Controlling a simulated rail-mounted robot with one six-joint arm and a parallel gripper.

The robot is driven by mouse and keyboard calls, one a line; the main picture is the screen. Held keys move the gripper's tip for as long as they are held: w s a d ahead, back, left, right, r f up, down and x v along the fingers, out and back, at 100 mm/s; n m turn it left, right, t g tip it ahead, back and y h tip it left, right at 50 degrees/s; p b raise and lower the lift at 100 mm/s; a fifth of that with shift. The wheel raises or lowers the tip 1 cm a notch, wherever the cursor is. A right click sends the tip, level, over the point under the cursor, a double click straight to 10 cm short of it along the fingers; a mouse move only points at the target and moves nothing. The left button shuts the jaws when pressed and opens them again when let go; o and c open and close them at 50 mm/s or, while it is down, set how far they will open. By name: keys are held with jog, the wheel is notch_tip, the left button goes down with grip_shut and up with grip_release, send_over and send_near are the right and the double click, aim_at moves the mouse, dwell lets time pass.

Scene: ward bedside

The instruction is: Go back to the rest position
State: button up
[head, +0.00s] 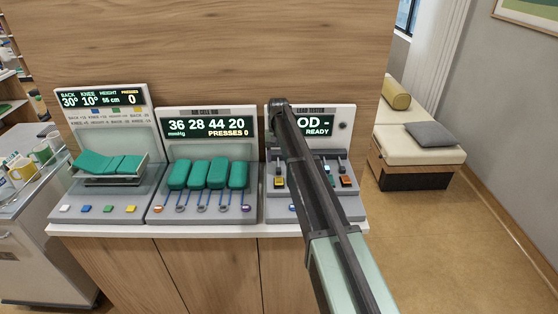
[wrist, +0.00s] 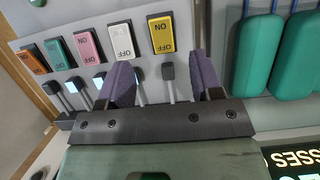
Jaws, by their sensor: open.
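My gripper (wrist: 163,80) is open and empty in the wrist view, its two purple fingers apart in front of the lead tester panel. A row of coloured rocker switches lies beyond the fingertips: a yellow one (wrist: 161,36), a white one (wrist: 121,39), a pink one (wrist: 87,46), a green one (wrist: 58,54) and an orange one (wrist: 32,62). Black-headed levers (wrist: 168,74) stand close by the fingers; contact cannot be told. In the head view my arm crosses the lead tester (head: 345,120) and hides part of its display and controls. My gripper is hidden there.
Left of the lead tester stand the air cell unit (head: 208,205) with teal cells (head: 209,174) and the bed-control unit (head: 100,212). A cart with mugs (head: 43,152) is at left. A bench (head: 415,150) and open floor lie right.

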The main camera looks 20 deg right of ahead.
jog(key=shift+v, duration=1.1)
jog(key=s+a+f+n+t+b, duration=0.1)
jog(key=s+a+f+b, duration=0.1)
jog(key=s, duration=1.6)
jog(key=s+a+f+n+t+h+b, duration=0.1)
jog(key=s+a+f+t+b, duration=0.1)
jog(key=s, duration=1.5)
jog(key=shift+s+a+f+n+t, duration=0.3)
jog(key=shift+s+a+f, duration=0.1)
jog(key=shift+a+f, duration=0.5)
